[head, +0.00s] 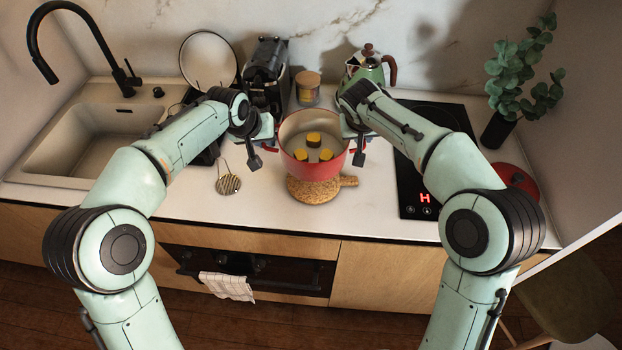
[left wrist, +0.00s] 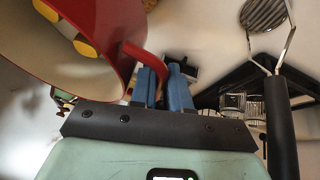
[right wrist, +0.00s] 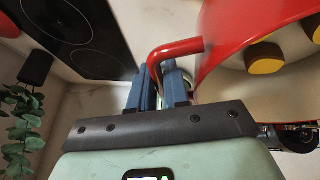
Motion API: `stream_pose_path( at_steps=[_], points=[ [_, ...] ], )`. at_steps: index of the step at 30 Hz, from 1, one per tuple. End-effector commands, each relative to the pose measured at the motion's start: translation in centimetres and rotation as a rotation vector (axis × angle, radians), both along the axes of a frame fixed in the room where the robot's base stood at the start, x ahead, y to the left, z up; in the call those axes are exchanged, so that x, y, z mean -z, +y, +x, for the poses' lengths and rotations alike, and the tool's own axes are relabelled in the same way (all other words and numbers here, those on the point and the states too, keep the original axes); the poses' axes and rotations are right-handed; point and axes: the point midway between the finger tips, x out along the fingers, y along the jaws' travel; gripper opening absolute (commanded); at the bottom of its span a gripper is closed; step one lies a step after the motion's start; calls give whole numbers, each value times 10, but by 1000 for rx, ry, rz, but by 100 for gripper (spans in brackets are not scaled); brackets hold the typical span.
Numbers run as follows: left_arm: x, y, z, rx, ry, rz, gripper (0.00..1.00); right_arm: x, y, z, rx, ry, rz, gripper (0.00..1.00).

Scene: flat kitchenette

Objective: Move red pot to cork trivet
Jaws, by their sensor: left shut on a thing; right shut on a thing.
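The red pot (head: 315,171) is between my two arms in the head view, with several yellow-topped pieces inside. It appears held just above or on the cork trivet (head: 316,191); I cannot tell whether they touch. My left gripper (head: 268,148) is shut on the pot's left handle, and the left wrist view shows that red handle (left wrist: 148,62) between the blue fingers. My right gripper (head: 352,148) is shut on the right handle, which shows in the right wrist view (right wrist: 174,50). The pot looks about level. The trivet's back part is hidden under the pot.
A black cooktop (head: 409,190) with a lit "H" is at the right, with a red lid (head: 515,181) beyond it. A slotted utensil (head: 228,183) lies left of the trivet. A kettle (head: 371,70), jar (head: 307,90) and coffee machine (head: 265,72) stand behind. The front counter is clear.

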Motion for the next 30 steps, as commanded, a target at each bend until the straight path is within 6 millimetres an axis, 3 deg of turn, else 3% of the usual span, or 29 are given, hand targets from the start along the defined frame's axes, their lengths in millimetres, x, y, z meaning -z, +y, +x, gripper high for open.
stream_pose_path(
  at_steps=[11, 30],
  points=[
    [5, 0, -3, 0, 3, -1, 0, 5, 0, -3, 1, 4, 0, 0],
    [71, 0, -28, 0, 56, -1, 0, 71, 0, -28, 0, 56, 0, 0]
  ],
)
